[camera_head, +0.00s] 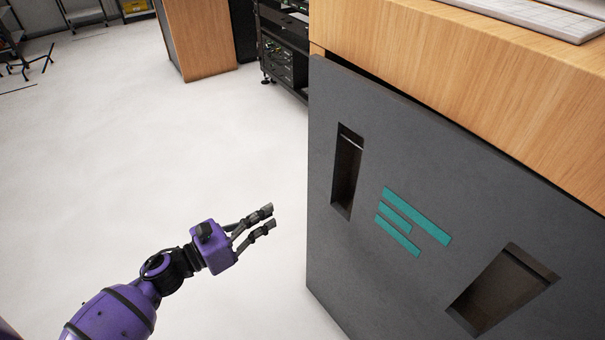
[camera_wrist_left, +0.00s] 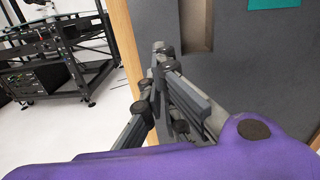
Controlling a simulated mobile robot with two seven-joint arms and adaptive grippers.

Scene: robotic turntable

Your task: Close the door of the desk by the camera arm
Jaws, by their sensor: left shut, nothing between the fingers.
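The desk's door (camera_head: 400,270) is a dark grey panel with teal stripes and two recessed slots, filling the right of the head view. A dark gap shows between its top edge and the wooden desk top (camera_head: 480,75), so it looks slightly ajar; how far is hard to tell. My left gripper (camera_head: 271,216) is shut and empty, left of the door's left edge, seemingly apart from it. In the left wrist view the fingers (camera_wrist_left: 160,65) appear in front of the grey door (camera_wrist_left: 245,65), and contact cannot be judged. My right gripper is out of view.
A keyboard (camera_head: 535,15) lies on the desk top. A wooden cabinet (camera_head: 200,40) and a black equipment rack (camera_head: 285,50) stand behind. The pale floor (camera_head: 150,130) left of the door is clear around my left arm.

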